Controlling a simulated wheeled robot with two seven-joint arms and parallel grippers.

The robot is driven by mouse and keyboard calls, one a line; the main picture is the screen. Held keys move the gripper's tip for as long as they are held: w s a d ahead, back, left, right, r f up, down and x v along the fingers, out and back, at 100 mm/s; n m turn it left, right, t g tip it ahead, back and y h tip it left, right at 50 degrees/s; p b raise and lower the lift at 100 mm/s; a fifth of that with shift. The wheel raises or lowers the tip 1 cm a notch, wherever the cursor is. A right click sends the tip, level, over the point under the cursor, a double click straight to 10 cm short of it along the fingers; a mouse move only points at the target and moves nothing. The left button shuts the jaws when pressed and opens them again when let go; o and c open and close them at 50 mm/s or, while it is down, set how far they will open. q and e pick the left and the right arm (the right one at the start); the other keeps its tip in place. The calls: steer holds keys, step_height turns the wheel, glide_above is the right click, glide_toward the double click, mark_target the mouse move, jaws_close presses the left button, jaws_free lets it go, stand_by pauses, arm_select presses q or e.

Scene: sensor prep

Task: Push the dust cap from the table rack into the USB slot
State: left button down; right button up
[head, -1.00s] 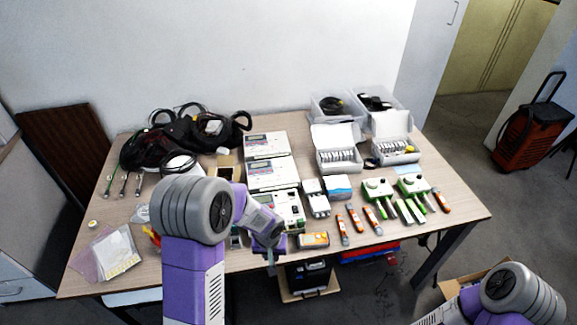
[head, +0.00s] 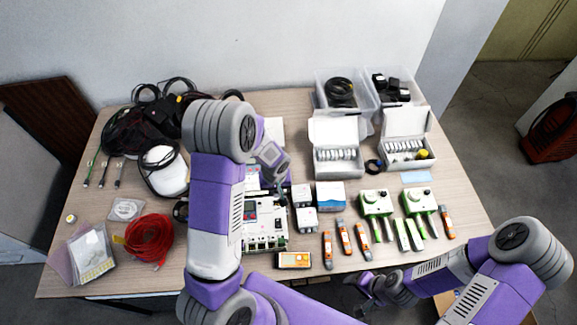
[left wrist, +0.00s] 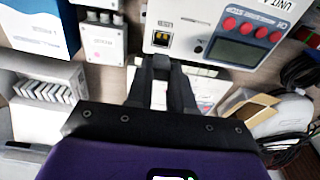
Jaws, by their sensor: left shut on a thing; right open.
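A white unit with a grey display and red buttons (left wrist: 222,25) is in the left wrist view. It also shows on the table in the head view (head: 265,232), partly behind my left arm. A small port area (left wrist: 164,38) lies on its face just beyond my left fingertips. My left gripper (left wrist: 161,68) is shut on a small dark piece, likely the dust cap, mostly hidden between the fingers. I cannot tell whether it touches the unit. My right gripper (head: 366,289) is open and empty by the table's front edge. The table rack cannot be made out.
Several orange tools (head: 344,240) and green-handled devices (head: 376,203) lie to the right. Open white boxes (head: 336,160) and clear bins (head: 340,103) stand behind.

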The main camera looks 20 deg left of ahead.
mark_target(276, 196)
arm_select(q)
steer(key=shift+w, duration=0.15)
steer(key=shift+s+f, duration=0.1)
steer(key=shift+s, duration=0.2)
steer(key=shift+s+f+b, duration=0.1)
steer(key=shift+f+b, duration=0.15)
steer(key=shift+b, duration=0.1)
steer(key=shift+f+b, duration=0.95)
steer(key=shift+f, duration=0.65)
steer(key=shift+r, duration=0.25)
steer(key=shift+f+b, duration=1.3)
steer(key=shift+b, duration=0.75)
stand_by(2.0)
steer(key=c, duration=0.9)
jaws_free()
steer(key=shift+o, duration=0.3)
